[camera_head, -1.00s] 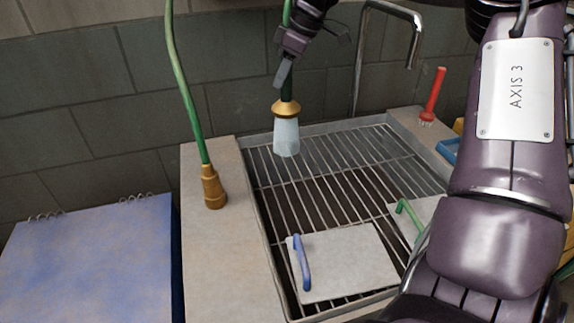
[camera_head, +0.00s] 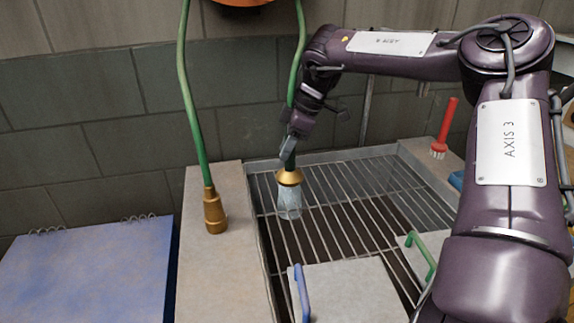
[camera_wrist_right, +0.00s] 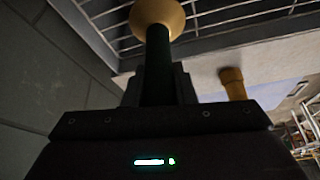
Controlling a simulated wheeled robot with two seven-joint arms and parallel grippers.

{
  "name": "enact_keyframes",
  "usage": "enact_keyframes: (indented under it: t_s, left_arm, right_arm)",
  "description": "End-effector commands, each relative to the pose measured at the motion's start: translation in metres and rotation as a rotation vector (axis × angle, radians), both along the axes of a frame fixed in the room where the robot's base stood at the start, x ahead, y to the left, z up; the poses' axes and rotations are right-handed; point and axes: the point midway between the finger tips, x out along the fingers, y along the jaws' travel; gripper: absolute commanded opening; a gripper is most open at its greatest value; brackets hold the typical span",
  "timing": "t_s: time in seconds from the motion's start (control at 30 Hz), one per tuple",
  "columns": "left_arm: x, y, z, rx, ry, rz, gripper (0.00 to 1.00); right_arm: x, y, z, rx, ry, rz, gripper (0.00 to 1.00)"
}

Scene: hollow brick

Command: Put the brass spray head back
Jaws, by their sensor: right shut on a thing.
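The brass spray head (camera_head: 289,177) hangs mouth down from a dark stem, with a pale translucent cone below it, over the left back part of the sink grid. My right gripper (camera_head: 288,150) is shut on the dark stem just above the brass. In the right wrist view the brass head (camera_wrist_right: 158,14) shows beyond the jaws (camera_wrist_right: 157,85). A green hose (camera_head: 299,55) rises behind my gripper. My left gripper is out of view.
A brass fitting (camera_head: 214,211) with a green hose (camera_head: 190,100) stands on the left ledge. An orange thing (camera_head: 242,2) is cut off at the top. A red brush (camera_head: 445,127) stands on the right ledge. Boards with blue (camera_head: 302,293) and green (camera_head: 420,255) handles lie on the sink grid (camera_head: 340,215). A blue notebook (camera_head: 85,270) lies left.

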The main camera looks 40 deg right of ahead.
Motion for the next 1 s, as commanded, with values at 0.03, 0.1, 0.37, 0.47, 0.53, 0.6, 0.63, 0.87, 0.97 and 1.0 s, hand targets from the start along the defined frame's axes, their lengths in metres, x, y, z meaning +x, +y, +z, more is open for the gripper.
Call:
enact_keyframes:
  t_s: [0.03, 0.1, 0.37, 0.47, 0.53, 0.6, 0.63, 0.87, 0.97, 1.0]
  left_arm:
    - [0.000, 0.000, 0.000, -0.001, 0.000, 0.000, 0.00]
    - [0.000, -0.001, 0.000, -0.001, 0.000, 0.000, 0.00]
    - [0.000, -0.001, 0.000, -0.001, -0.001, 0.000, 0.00]
    - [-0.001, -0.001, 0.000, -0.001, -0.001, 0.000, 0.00]
    - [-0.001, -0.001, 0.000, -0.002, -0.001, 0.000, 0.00]
    - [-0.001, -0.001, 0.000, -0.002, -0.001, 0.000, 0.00]
    - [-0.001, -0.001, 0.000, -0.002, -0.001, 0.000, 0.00]
    - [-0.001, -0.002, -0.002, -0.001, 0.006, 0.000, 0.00]
    - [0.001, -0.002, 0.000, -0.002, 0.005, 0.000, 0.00]
    - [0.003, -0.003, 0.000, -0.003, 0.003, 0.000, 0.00]
  right_arm:
    - [0.001, 0.000, -0.003, 0.001, -0.002, 0.001, 0.00]
    - [0.001, 0.000, -0.007, 0.000, -0.002, 0.001, 0.00]
    - [0.000, 0.000, -0.040, 0.002, 0.002, 0.000, 0.00]
    - [0.000, 0.000, -0.049, 0.002, -0.001, -0.001, 0.00]
    - [0.001, 0.000, -0.050, 0.000, -0.003, -0.001, 0.00]
    - [0.001, 0.000, -0.049, 0.000, -0.003, -0.001, 0.00]
    - [0.001, 0.000, -0.049, 0.000, -0.003, -0.001, 0.00]
    - [0.001, 0.000, -0.053, 0.000, -0.001, 0.000, 0.00]
    - [0.000, 0.000, -0.052, -0.001, -0.001, 0.000, 0.37]
    - [0.000, 0.000, -0.052, -0.001, -0.001, 0.000, 0.42]
